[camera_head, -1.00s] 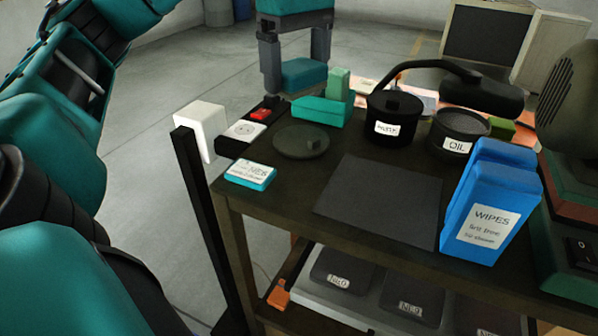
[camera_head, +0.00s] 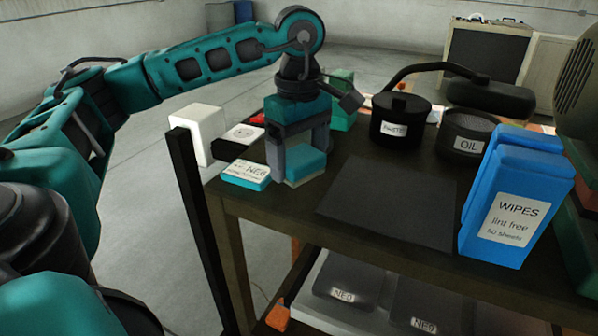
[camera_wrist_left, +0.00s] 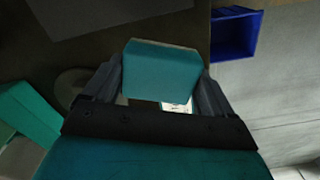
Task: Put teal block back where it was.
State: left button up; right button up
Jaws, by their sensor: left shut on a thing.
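My left gripper (camera_head: 300,158) is shut on the teal block (camera_head: 306,163). It points down over the left end of the dark table top (camera_head: 330,150), beside the white-and-teal labelled box (camera_head: 246,175). I cannot tell whether the block touches the table. In the left wrist view the teal block (camera_wrist_left: 160,72) sits between the two fingers of the left gripper (camera_wrist_left: 160,85). My right gripper is not in view.
A dark square mat (camera_head: 388,200) lies right of the gripper. The black pot (camera_head: 400,122), the OIL tin (camera_head: 465,136) and blue WIPES box (camera_head: 515,200) stand beyond and right. A green block (camera_head: 343,100) is behind the gripper. A blue bin (camera_wrist_left: 235,35) shows in the wrist view.

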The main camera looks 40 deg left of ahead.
pick_arm(q)
notch_tip(320, 180, down, 3)
jog(key=shift+r, duration=0.15)
jog(key=shift+f, duration=0.2)
jog(key=shift+f+b, duration=0.15)
jog(key=shift+b, duration=0.15)
jog(key=o, duration=0.7)
jog(key=shift+o, duration=0.2)
